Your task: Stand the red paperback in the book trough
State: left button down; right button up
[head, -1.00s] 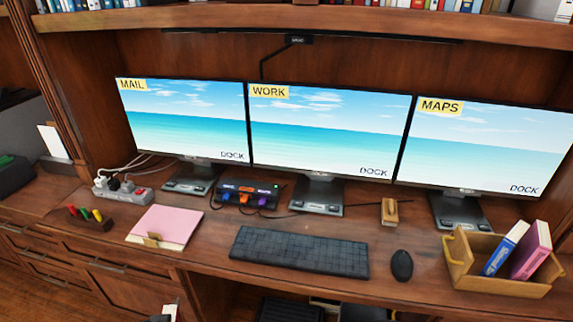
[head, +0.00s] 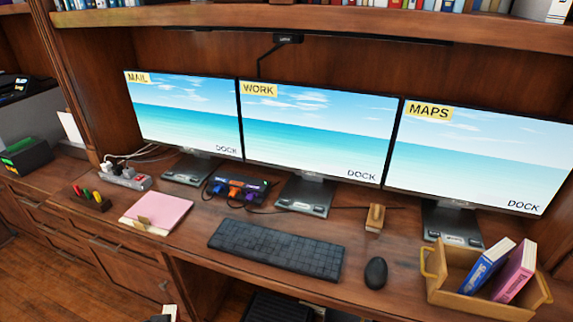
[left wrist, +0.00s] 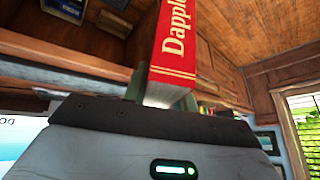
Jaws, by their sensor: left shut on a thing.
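The red paperback (left wrist: 178,50), with "Dappl" readable in yellow letters on its spine, rises upright from my left gripper (left wrist: 160,98) in the left wrist view. The gripper is shut on its lower end. The head view does not show the red paperback. The wooden book trough (head: 452,292) stands at the right of the desk in the head view. A blue book (head: 486,266) and a pink book (head: 515,271) lean in it, with open room at its left side. My right gripper is not in view.
A mouse (head: 376,273) and a keyboard (head: 277,249) lie left of the trough. A monitor stand (head: 452,226) stands behind it. A small wooden block (head: 375,217), a hub (head: 237,190), a pink notepad (head: 157,213) and a power strip (head: 125,178) are farther left.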

aim_at(446, 284)
jog(key=l, duration=0.4)
jog(key=k+l+u, duration=0.1)
jog(key=l, duration=0.25)
jog(key=k+l, duration=0.1)
jog(key=l, duration=0.3)
jog(key=k+l+u, duration=0.1)
jog(key=l, duration=0.25)
jog(key=k+l, duration=0.1)
jog(key=l, duration=0.3)
jog(key=k+l, duration=0.1)
jog(key=l, duration=0.35)
jog(key=k+l, duration=0.1)
jog(key=l, duration=0.3)
jog(key=k+l, duration=0.1)
jog(key=l, duration=0.35)
jog(key=k+l, duration=0.1)
jog(key=l, duration=0.3)
